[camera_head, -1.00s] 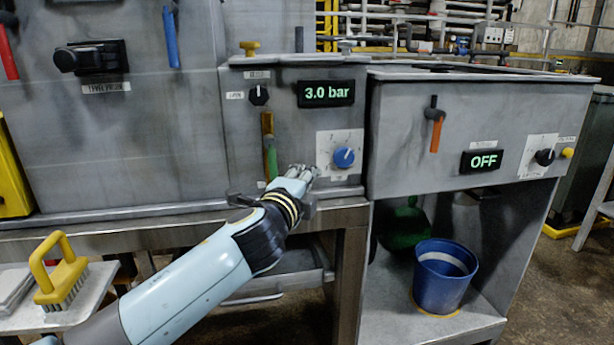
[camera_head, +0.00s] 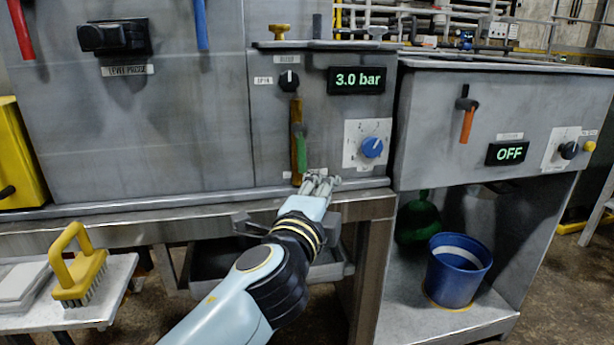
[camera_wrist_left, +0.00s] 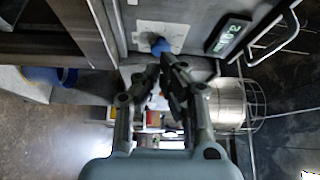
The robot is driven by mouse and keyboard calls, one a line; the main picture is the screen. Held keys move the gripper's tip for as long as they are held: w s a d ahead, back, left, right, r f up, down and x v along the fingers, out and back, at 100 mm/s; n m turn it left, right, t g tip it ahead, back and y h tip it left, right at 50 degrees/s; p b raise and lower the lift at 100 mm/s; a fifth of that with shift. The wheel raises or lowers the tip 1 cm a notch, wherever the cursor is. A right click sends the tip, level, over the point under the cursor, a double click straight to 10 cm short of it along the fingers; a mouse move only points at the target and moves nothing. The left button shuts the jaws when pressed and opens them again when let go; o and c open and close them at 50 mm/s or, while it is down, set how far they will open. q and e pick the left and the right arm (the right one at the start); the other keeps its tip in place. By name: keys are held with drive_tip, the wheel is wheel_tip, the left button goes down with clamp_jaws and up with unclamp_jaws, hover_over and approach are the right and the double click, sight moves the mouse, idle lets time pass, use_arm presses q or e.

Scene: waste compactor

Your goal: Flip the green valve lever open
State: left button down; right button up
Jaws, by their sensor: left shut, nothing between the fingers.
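The green valve lever (camera_head: 300,151) hangs nearly upright along a brass-coloured strip on the grey panel, under a small black knob (camera_head: 289,81). My left gripper (camera_head: 322,181) is just below and to the right of the lever's lower end, in front of the panel's bottom edge. Its fingers are shut and empty, and contact with the lever cannot be told. In the left wrist view the closed fingertips (camera_wrist_left: 165,66) point toward the blue dial (camera_wrist_left: 160,46); the green lever is not seen there. My right gripper is not in view.
The blue dial (camera_head: 372,147) sits right of the lever, below the display (camera_head: 357,80) reading 3.0 bar. A table edge (camera_head: 180,226) runs below the panel. An orange-handled lever (camera_head: 467,124) hangs further right. A blue bucket (camera_head: 458,272) stands on the lower shelf.

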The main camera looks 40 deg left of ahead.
sight(300, 149)
use_arm(q)
drive_tip(key=x, duration=1)
drive_tip(key=s+a+p, duration=0.1)
drive_tip(key=s+a, duration=0.1)
drive_tip(key=a, duration=0.1)
drive_tip(key=shift+s+f, duration=0.15)
drive_tip(key=shift+s, duration=0.2)
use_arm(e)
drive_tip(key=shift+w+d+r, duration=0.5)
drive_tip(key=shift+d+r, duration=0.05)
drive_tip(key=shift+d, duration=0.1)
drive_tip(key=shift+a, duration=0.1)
use_arm(q)
drive_tip(key=shift+s+a+f+m+g+p, duration=0.1)
drive_tip(key=shift+s+a+m+g+p, duration=0.3)
drive_tip(key=shift+p, duration=0.7)
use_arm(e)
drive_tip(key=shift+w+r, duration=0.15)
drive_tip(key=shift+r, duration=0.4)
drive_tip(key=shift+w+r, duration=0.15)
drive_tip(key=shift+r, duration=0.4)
